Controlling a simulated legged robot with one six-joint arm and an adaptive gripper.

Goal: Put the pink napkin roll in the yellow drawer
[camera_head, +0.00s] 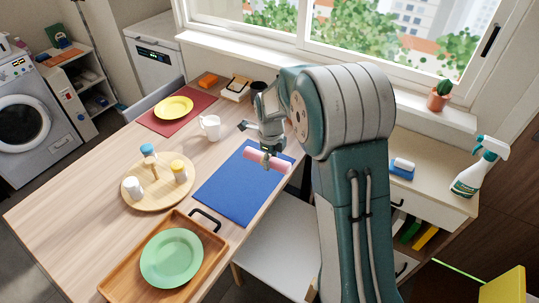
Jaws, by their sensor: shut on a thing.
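The pink napkin roll (253,156) lies crosswise in my gripper (268,162), which is shut on its middle. Both ends of the roll stick out from the fingers. In the picture it overlaps the upper right part of the blue placemat (230,191); I cannot tell how high above it the roll is. No drawer is clearly yellow. A yellow panel (504,288) shows at the lower right corner, cut off by the frame, and I cannot tell whether it is a drawer front. My arm hides the middle right.
The wooden table (75,225) holds a round tray (134,196) with jars, a wooden tray (112,285) with a green plate, a white mug (210,127) and a yellow plate. A white chair (270,245) stands at its right edge. A spray bottle (476,172) stands on the right cabinet.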

